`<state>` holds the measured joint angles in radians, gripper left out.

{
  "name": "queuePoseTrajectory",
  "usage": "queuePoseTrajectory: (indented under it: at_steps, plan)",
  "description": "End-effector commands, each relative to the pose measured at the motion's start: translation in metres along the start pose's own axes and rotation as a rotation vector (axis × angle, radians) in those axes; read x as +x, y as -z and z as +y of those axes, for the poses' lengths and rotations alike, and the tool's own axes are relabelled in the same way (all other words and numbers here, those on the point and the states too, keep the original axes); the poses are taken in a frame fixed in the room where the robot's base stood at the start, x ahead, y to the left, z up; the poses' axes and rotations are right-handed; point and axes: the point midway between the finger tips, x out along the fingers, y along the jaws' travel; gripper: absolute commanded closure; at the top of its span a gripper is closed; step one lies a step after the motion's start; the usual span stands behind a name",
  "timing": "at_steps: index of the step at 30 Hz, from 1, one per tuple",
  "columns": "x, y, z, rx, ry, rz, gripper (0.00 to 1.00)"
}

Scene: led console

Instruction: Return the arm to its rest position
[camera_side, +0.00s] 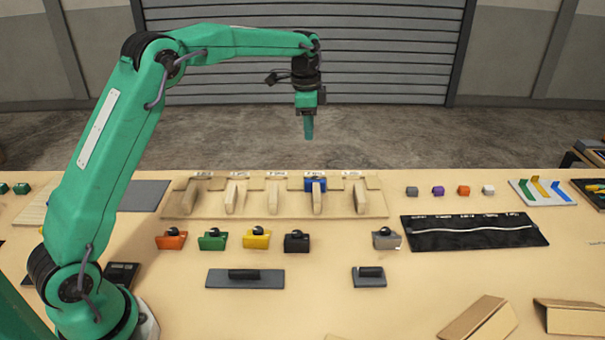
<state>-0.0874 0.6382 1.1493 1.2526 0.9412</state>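My gripper (308,127) hangs pointing down from the end of my green arm, high above the back of the table. Its fingers look close together, but they are small and seen from the side, so I cannot tell whether they are open or shut. I see nothing held below them. The arm reaches from its base at the lower left up and across to the right.
Below my gripper is a wooden rack (335,205) with several slots and a blue block (315,184). Knobbed blocks in orange (171,241), green (213,241), yellow (257,240), black (296,243) and grey (386,240) stand in front. A black panel (430,236) lies right. The air around my gripper is clear.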

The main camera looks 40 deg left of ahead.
Motion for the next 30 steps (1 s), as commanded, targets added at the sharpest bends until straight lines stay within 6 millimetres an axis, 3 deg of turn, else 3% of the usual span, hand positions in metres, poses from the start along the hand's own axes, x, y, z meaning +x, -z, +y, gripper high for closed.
queuePoseTrajectory:
  at_steps: [6,15,30]
  plan:
    - [-0.043,-0.015,0.031,-0.103,0.038,0.033,0.68]
    - [-0.086,-0.041,0.078,-0.243,0.080,0.082,0.68]
    - [-0.122,-0.097,0.166,-0.475,0.132,0.180,0.68]
